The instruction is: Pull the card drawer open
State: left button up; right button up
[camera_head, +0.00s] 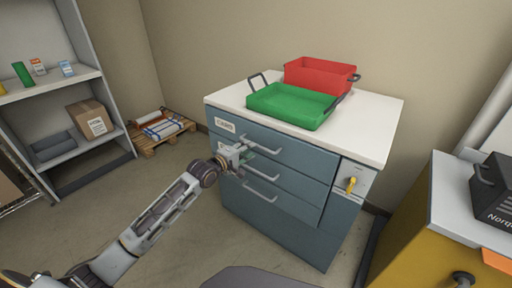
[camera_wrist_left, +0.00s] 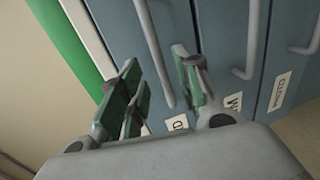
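The blue-grey drawer cabinet (camera_head: 290,220) has stacked drawers with pale bar handles. The top drawer (camera_head: 300,150) carries a white label (camera_head: 225,126) that seems to read "Cards"; its front looks flush with the cabinet. Its handle (camera_head: 262,146) also shows in the left wrist view (camera_wrist_left: 153,45). My left gripper (camera_head: 238,154) is at the left part of the drawer fronts. In the left wrist view its green-padded fingers (camera_wrist_left: 162,90) are apart, one on each side of that handle. I cannot tell whether they touch it. My right gripper is not in view.
A green tray (camera_head: 262,104) and a red tray (camera_head: 318,66) stand on the white cabinet top (camera_head: 375,130). A yellow key or knob (camera_head: 351,185) is on the right panel. A shelf (camera_head: 60,85) stands left, a yellow cabinet (camera_head: 410,235) right. Floor in front is clear.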

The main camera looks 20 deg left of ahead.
pick_arm(q)
jog(key=b+x, duration=0.1)
jog(key=x, duration=0.4)
jog(key=shift+w, duration=0.2)
jog(key=shift+w+d+b, duration=0.2)
jog(key=shift+w+b, duration=0.1)
jog(key=shift+b, duration=0.05)
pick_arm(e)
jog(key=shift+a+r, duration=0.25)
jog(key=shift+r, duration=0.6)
pick_arm(q)
jog(key=c, duration=0.6)
grip_shut()
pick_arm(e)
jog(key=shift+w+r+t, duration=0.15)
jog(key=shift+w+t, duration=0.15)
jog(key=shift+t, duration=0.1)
